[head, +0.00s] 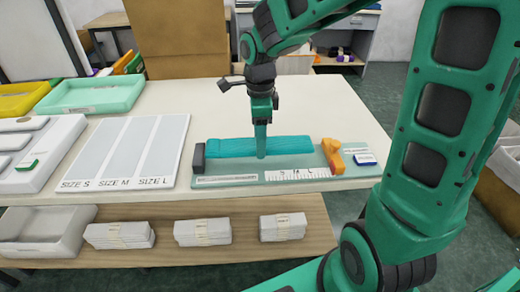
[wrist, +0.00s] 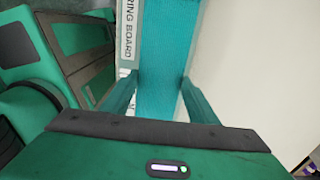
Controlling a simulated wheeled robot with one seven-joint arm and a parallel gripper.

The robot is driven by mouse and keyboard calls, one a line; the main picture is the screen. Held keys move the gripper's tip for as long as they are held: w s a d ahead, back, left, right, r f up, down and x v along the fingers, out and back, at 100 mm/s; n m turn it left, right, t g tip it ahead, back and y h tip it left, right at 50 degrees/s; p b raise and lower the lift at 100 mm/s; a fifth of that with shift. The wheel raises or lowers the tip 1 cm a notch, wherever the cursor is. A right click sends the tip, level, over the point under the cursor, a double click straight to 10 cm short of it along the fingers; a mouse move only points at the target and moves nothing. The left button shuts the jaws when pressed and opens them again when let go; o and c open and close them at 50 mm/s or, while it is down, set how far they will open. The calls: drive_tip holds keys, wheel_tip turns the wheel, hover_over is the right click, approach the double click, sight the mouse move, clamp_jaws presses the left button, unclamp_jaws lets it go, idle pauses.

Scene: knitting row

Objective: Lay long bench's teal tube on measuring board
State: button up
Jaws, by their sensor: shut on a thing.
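The teal tube (head: 225,147) is a flat knitted strip lying lengthwise along the measuring board in the head view. Its left end is close to the dark block on the board. The measuring board (head: 221,181) is pale green with white scales along its front edge. My gripper (head: 261,155) points down onto the tube near its middle and is shut on it. In the wrist view the teal tube (wrist: 167,60) runs between the two fingers of my gripper (wrist: 158,95), with part of the board's lettering beside it. The fingertips' lower ends are hard to see.
An orange clamp (head: 333,156) and a blue-and-white item (head: 365,159) are at the board's right end. A size sheet (head: 128,150) lies to the left, with a teal tray (head: 92,95) behind. White bundles (head: 203,232) lie on the lower shelf. The table behind the board is clear.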

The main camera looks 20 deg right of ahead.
drive_tip(key=shift+w+d+f, duration=0.1)
drive_tip(key=shift+d+f, duration=0.1)
drive_tip(key=shift+d, duration=0.1)
drive_tip(key=shift+f, duration=2)
drive_tip(key=shift+f, duration=0.1)
drive_tip(key=o, duration=1)
wheel_tip(320, 180, up, 12)
drive_tip(key=shift+r, duration=0.15)
